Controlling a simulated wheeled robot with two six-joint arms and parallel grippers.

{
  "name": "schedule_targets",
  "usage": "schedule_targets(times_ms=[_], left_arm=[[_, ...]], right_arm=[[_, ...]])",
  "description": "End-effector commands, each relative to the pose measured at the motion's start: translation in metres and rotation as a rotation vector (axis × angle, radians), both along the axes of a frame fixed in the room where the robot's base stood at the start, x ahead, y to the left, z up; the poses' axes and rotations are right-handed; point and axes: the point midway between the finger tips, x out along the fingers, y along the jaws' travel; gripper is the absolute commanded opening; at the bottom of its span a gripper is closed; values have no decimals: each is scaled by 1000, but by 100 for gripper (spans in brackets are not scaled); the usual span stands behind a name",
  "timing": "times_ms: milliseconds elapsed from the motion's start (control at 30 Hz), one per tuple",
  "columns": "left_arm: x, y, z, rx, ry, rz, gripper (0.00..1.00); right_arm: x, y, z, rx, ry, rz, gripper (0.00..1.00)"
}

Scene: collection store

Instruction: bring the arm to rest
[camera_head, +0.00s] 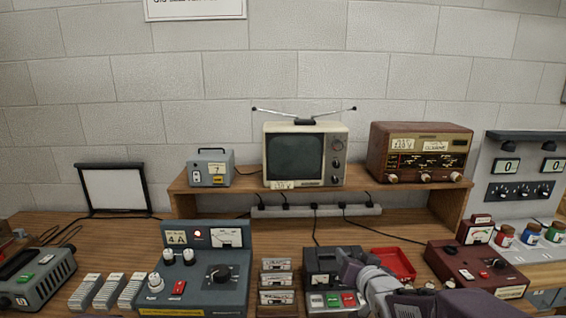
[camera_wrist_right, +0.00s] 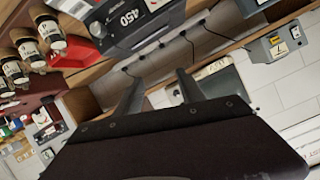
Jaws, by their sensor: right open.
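My right arm comes in from the lower right in the head view. Its gripper (camera_head: 350,268) is in front of a dark grey device with coloured buttons (camera_head: 318,300) and partly covers it. In the right wrist view the two fingers of the gripper (camera_wrist_right: 158,92) stand apart with nothing held between them. That view is tilted. My left gripper is not in view.
A red tray (camera_head: 398,262) and a maroon device (camera_head: 470,268) stand to the right of the gripper. Cassettes (camera_head: 276,282) and a grey-blue console (camera_head: 205,285) stand to its left. Behind, a wooden shelf (camera_head: 240,183) carries a television (camera_head: 297,156) and a radio (camera_head: 420,152).

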Motion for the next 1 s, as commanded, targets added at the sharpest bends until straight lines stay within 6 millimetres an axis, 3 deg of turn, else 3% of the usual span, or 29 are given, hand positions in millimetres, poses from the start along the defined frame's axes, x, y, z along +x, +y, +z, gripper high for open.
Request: schedule_targets(times_ms=[167,300,400,500,633,1000], left_arm=[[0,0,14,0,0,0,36],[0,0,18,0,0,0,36],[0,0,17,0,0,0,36],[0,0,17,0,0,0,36],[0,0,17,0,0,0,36],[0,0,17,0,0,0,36]], right_arm=[[-59,-1,-62,-62,315,10,46],[-136,-2,-120,-120,643,50,46],[-194,-3,-152,-148,866,98,46],[-233,-2,-164,-168,1014,148,46],[-252,-1,-166,-190,1089,195,46],[-251,-2,-166,-194,1085,200,46]])
